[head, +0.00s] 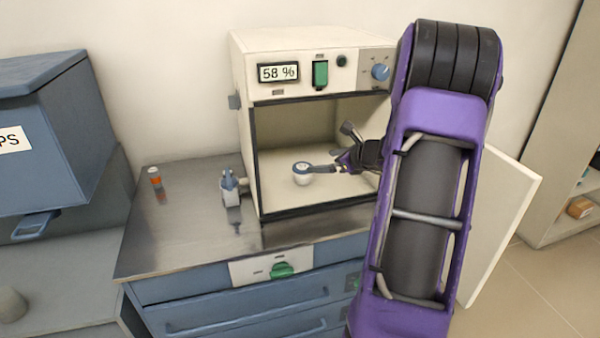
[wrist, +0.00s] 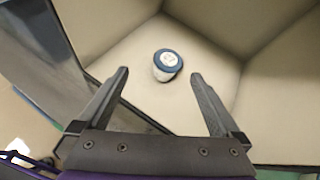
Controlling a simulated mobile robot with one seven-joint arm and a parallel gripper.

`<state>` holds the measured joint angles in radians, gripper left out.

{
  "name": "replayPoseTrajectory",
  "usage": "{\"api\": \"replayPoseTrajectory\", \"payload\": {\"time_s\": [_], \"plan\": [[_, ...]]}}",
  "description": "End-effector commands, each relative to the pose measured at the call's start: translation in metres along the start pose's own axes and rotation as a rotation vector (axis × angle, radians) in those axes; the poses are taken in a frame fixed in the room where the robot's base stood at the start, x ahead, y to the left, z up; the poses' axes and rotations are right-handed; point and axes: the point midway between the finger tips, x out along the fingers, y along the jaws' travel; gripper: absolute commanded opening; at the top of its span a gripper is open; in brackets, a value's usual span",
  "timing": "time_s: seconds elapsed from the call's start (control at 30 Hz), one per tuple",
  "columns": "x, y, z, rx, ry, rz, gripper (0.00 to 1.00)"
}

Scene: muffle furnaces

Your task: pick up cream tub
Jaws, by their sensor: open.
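The cream tub (head: 302,177) is a small white round tub with a dark blue lid. It stands upright on the floor of the open furnace chamber (head: 270,194). In the wrist view the tub (wrist: 167,66) sits beyond the fingertips, between their lines and near the chamber's back corner. My gripper (head: 338,150) reaches into the chamber from the right, with one finger close beside the tub in the head view. In the wrist view my gripper (wrist: 160,74) is open, with nothing between its fingers. Whether a finger touches the tub cannot be told.
The furnace door (head: 505,215) stands open at the right. The chamber walls are close around my gripper.

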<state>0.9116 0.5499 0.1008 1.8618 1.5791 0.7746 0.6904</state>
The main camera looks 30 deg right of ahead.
Motion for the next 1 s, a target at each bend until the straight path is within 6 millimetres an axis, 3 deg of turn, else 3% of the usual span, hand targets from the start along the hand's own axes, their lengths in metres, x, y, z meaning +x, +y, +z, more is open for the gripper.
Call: {"api": "replayPoseTrajectory", "payload": {"time_s": [0.03, 0.2, 0.37, 0.7, 1.0], "plan": [[0.005, -0.006, -0.016, 0.068, -0.002, -0.007, 1.0], [0.016, -0.014, -0.036, 0.183, -0.01, -0.017, 1.0], [0.042, -0.014, -0.037, 0.196, -0.011, -0.016, 1.0], [0.113, -0.015, -0.036, 0.192, -0.011, -0.016, 1.0], [0.139, -0.016, -0.034, 0.191, -0.011, -0.018, 1.0]]}}
